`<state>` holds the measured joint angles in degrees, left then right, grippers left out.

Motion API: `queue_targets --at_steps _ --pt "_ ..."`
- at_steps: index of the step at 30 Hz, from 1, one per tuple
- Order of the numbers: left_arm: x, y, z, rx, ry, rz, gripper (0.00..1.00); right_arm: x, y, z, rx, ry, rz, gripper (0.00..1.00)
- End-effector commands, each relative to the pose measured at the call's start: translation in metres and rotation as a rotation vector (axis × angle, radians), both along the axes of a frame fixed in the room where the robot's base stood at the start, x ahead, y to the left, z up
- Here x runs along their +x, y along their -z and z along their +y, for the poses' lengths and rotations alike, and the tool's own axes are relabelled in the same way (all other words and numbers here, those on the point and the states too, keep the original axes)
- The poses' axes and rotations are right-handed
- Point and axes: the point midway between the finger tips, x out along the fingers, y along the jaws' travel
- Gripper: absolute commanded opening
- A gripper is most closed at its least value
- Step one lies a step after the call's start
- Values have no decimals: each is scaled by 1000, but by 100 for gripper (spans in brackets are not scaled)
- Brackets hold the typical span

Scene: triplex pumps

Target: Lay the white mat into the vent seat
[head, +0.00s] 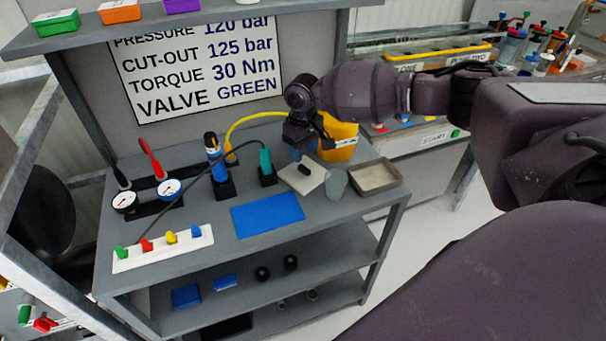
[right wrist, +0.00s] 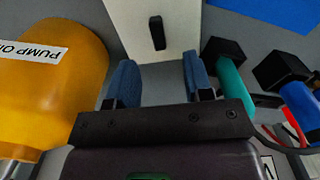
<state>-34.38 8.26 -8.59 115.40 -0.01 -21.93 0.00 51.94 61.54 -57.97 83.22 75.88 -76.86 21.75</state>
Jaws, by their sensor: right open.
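A white square plate with a black grip on top, which looks like the white mat (head: 291,180), lies flat on the grey bench. It also shows in the right wrist view (right wrist: 178,20), just beyond the fingertips. My right gripper (head: 296,155) is above the back edge of this plate. In the right wrist view its two blue fingers (right wrist: 160,75) stand apart with nothing between them, and the black grip is ahead of them. I cannot tell for certain which thing is the vent seat; a shallow beige tray (head: 376,190) sits to the right of the plate. My left gripper is out of view.
An orange canister (head: 343,149) stands close beside the right gripper. A teal-handled tool (head: 266,158) and a blue tool (head: 219,175) stand left of it. A grey-green cup (head: 336,185) is between plate and tray. A blue mat (head: 268,214) lies in front.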

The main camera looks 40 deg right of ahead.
Motion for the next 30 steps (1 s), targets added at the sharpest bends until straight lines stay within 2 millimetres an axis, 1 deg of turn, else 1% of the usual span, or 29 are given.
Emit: queue_targets --at_steps 1,5,8,16,19,24,25,30 --pt "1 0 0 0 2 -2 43 0 6 0 0 0 1 47" --pt "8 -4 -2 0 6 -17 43 0 11 -1 -1 0 0 47" --pt "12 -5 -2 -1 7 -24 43 -1 19 -1 0 -1 0 47" --pt "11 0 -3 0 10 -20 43 -2 55 -2 0 -1 1 47" --pt "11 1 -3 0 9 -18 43 -1 60 -2 -1 -1 -1 47" --pt "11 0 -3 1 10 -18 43 -1 58 -2 -1 -1 -2 47" --pt "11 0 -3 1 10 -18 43 -1 58 -2 -1 0 -2 45" --pt "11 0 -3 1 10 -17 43 -1 58 -3 -1 0 -2 19"
